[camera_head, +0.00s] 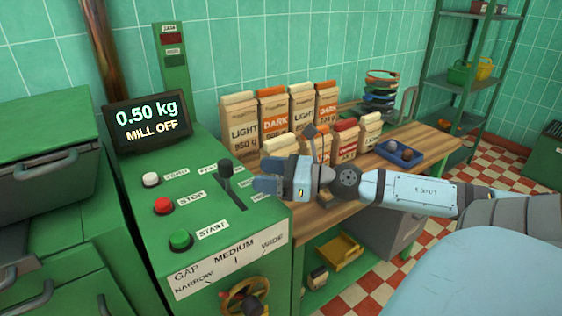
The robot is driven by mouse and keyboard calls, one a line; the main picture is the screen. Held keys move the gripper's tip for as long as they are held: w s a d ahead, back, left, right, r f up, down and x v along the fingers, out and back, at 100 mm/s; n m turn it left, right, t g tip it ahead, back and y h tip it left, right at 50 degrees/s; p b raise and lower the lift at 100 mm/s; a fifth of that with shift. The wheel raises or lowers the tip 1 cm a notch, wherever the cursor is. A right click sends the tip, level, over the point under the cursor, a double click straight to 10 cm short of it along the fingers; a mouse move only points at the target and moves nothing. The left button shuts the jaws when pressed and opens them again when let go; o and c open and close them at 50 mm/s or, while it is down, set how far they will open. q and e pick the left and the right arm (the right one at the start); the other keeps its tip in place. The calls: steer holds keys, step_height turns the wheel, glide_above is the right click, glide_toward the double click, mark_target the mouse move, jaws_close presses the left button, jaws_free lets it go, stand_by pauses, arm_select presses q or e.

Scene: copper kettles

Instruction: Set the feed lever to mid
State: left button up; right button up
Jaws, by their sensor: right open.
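The feed lever (226,177) is a dark lever with a black knob, standing up from a slot in the top of the green machine panel (215,218). Labels lie along its slot, partly covered by my gripper and too small to read surely. My right gripper (262,186) comes in from the right over the panel's right edge. It is open and empty, with its fingers pointing left, a little to the right of the lever and apart from it. My left gripper is not in view.
White (151,180), red (163,206) and green (181,240) buttons sit left of the lever. A display (150,122) reads 0.50 kg, MILL OFF. A gap handwheel (245,297) is on the front. Paper bags (239,118) and a blue tray (400,154) stand on the wooden table behind my arm.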

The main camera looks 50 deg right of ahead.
steer(key=shift+v, duration=1.5)
